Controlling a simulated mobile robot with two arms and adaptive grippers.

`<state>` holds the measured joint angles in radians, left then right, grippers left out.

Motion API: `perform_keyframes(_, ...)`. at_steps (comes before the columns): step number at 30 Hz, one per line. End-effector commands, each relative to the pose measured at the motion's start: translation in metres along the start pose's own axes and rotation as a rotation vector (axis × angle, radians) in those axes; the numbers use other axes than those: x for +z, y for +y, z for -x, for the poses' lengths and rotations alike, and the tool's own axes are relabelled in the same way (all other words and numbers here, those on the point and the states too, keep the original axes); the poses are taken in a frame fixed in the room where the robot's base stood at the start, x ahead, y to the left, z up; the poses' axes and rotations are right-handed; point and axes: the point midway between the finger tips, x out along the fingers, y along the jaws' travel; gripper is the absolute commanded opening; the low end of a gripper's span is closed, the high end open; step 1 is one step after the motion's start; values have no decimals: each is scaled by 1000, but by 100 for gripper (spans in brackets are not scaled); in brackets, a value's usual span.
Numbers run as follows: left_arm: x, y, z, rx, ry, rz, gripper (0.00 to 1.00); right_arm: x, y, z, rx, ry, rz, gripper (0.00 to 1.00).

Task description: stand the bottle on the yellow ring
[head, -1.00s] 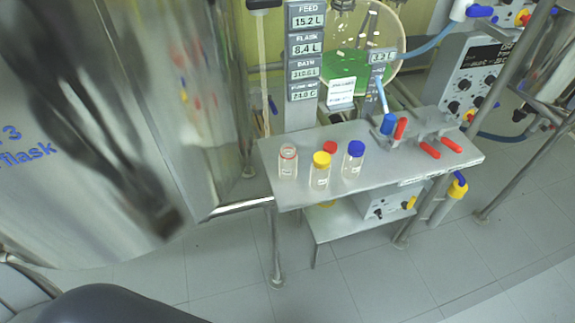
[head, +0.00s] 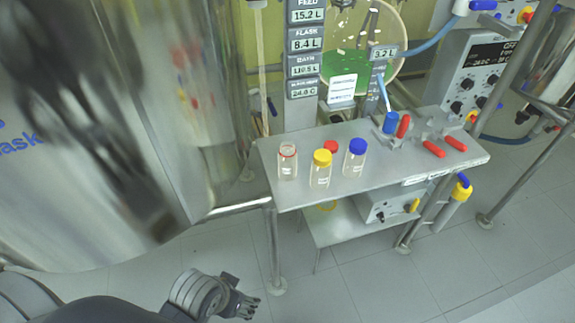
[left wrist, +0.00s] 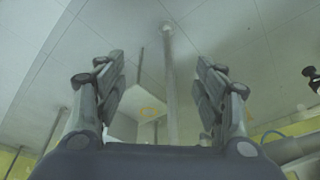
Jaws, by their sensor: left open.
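My left gripper (head: 246,304) is low over the floor in front of the bench, open and empty. Its two spread fingers (left wrist: 166,95) show in the left wrist view. On the bench top stand three upright clear bottles: an uncapped one with a red rim (head: 288,162), one with a yellow cap (head: 320,169) and one with a blue cap (head: 355,158). A loose red cap (head: 331,147) lies behind them. I cannot tell which bottle is meant. A yellow ring (head: 327,207) shows partly on the lower shelf under the bench top. My right gripper is not in view.
The grey bench top (head: 400,179) has bare room in front and red-handled clamps (head: 434,149) at right. A box with knobs (head: 388,205) stands on the lower shelf (head: 335,232). A bench leg (head: 275,250) stands near my gripper. A large steel vessel (head: 190,120) is at left.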

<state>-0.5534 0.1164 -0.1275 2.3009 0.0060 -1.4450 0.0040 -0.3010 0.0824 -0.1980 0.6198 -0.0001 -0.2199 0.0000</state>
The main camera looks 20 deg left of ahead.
Motion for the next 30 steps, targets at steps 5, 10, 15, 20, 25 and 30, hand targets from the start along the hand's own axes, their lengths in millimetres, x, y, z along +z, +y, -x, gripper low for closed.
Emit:
perform_keyframes(5,-34,36,39,163,137,98,64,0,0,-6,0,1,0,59)
perform_keyframes(10,-79,86,56,425,276,285,64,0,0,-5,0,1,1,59)
perform_keyframes(15,-130,125,88,756,384,574,64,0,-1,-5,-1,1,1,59)
perform_keyframes(20,-178,134,128,1100,421,942,64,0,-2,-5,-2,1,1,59)
perform_keyframes(25,-220,105,157,1438,387,1398,64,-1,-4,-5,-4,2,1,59)
perform_keyframes(30,-246,51,156,1713,289,1902,64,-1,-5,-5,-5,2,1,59)
